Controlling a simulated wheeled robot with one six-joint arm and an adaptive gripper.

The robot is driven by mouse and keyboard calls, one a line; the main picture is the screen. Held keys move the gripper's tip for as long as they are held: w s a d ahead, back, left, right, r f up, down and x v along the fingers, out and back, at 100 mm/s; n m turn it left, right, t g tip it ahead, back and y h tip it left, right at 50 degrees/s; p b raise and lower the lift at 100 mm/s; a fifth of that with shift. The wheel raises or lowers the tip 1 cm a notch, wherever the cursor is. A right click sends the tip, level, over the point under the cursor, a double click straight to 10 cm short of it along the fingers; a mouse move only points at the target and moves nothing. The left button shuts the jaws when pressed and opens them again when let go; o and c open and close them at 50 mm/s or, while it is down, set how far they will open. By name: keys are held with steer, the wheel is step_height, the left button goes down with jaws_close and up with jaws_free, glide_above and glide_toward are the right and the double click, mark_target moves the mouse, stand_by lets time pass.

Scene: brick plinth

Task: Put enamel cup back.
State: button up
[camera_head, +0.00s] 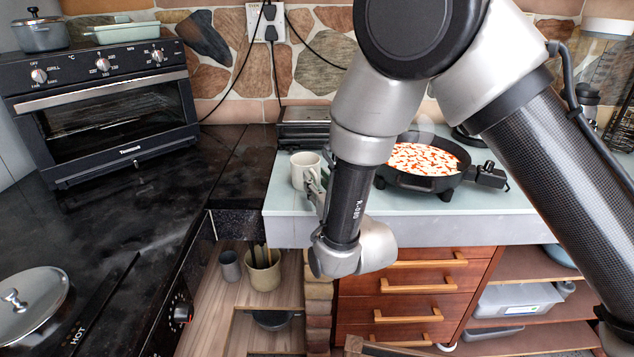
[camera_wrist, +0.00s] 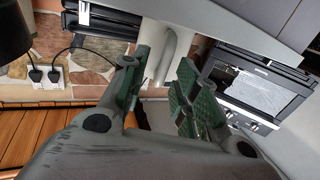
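The white enamel cup (camera_head: 301,167) stands upright near the left end of the pale countertop (camera_head: 440,228). My gripper (camera_head: 316,187) is at the cup's near right side, with my wrist in front of the counter edge. In the wrist view the two green-padded fingers of my gripper (camera_wrist: 160,92) are apart. A pale curved part of the cup (camera_wrist: 170,58), which looks like its handle, shows in the gap between them. The fingers look open around it; I cannot tell whether either one touches it. My fingers hide part of the cup's lower right side in the head view.
A pan with red-and-white food (camera_head: 423,160) sits right of my arm, and a dark grill (camera_head: 303,127) behind the cup. An oven (camera_head: 110,105) stands on the black counter (camera_head: 150,195) at left. A cream pot with utensils (camera_head: 264,278) and a grey cup (camera_head: 229,266) stand below.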

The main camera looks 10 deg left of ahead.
steer(key=v, duration=1.1)
steer(key=shift+d, duration=0.1)
